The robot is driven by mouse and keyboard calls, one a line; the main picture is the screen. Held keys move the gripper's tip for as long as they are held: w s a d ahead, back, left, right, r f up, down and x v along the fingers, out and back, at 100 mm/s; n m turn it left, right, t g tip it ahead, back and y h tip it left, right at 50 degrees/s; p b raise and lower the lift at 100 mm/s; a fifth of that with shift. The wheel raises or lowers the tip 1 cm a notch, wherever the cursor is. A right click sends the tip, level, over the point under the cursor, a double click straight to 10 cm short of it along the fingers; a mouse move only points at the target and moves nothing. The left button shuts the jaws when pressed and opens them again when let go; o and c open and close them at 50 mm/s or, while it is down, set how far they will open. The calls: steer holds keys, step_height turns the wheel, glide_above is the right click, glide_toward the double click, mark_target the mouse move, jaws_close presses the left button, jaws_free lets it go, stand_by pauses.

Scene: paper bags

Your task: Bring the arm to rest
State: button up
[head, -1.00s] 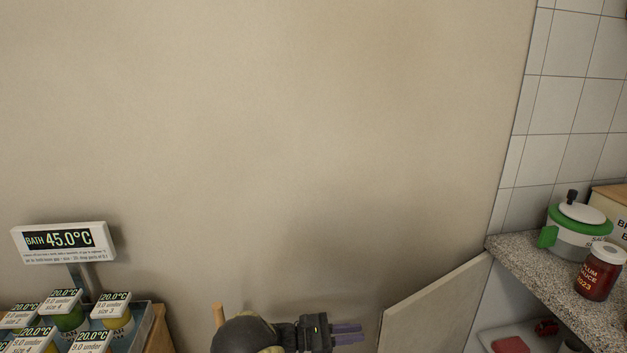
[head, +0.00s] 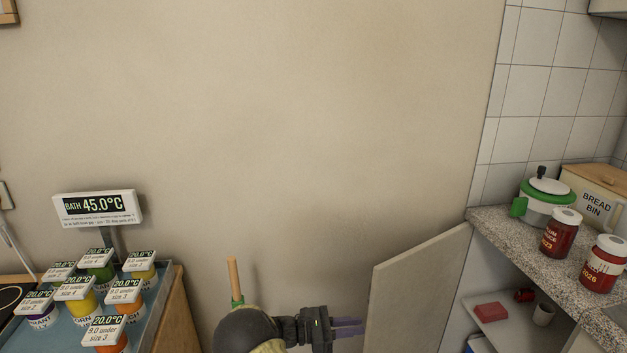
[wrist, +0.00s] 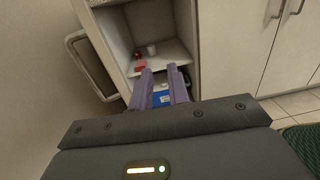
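My gripper (head: 349,328) shows at the bottom middle of the head view, its purple fingers pointing right toward a pale open cabinet door panel (head: 415,290). In the wrist view my gripper (wrist: 162,85) has two purple fingers with a gap between them and nothing held. Beyond the fingers is an open cabinet (wrist: 187,25) with a red item (wrist: 140,66) and a white cup (wrist: 151,50) on its shelf. A blue item (wrist: 161,98) shows lower, between the fingers.
A speckled counter (head: 490,222) at right holds a green-and-white pot (head: 548,208), red jars (head: 558,238) and a bread bin (head: 597,196). At left, a bath display (head: 98,208) stands behind several labelled jars (head: 105,328) in a blue tray. The wall between is bare.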

steer(key=s+d+r+m+g+y, duration=0.1)
steer(key=s+d+m+g+y, duration=0.4)
steer(key=s+d+m+y, duration=0.4)
steer(key=s+a+r+m+t+y, duration=0.2)
steer(key=s+r+m+t+y, duration=0.15)
steer(key=s+m+y, duration=0.2)
steer(key=s+a+r+m+t+y, duration=0.1)
steer(key=s+r+m+t+y, duration=0.1)
steer(key=s+r+m+y, duration=0.4)
step_height(320, 180, up, 21)
steer(key=s+n+h+p, duration=0.1)
steer(key=h+p, duration=0.1)
steer(key=p, duration=2)
steer(key=shift+s, duration=0.25)
steer(key=shift+a+f+h, duration=0.1)
steer(key=shift+a+h, duration=0.05)
steer(key=shift+h, duration=0.1)
